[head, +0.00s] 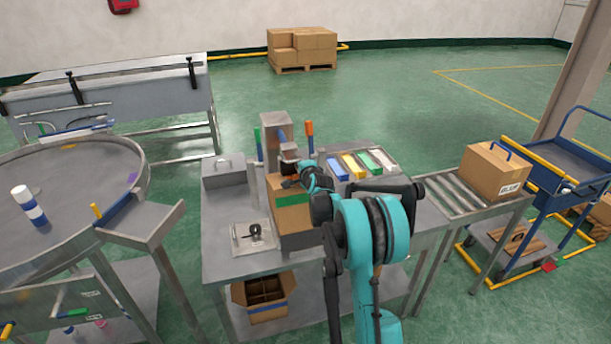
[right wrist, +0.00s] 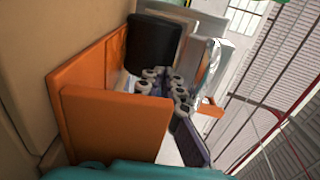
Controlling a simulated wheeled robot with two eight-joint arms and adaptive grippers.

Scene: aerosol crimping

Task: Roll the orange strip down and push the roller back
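A tan cardboard box (head: 292,218) with a green band on its front stands on the metal table, before a grey upright machine (head: 272,130). My right gripper (head: 298,182) is low over the box's top, beside the machine head; its fingers are too small and covered to read. In the right wrist view, an orange panel (right wrist: 115,125) lies close by, beside a tan surface. A dark block (right wrist: 153,45) and several pale-capped cylinders (right wrist: 150,73) sit beyond it. I cannot tell which piece is the orange strip or the roller. My left gripper is out of view.
An orange-topped handle (head: 309,128) and a green one (head: 257,138) stand beside the machine. Coloured bins (head: 355,165) are behind the arm, and a grey case (head: 223,172) is at left. A small black-topped fixture (head: 254,236) lies front left. A roller conveyor (head: 452,193) adjoins at right.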

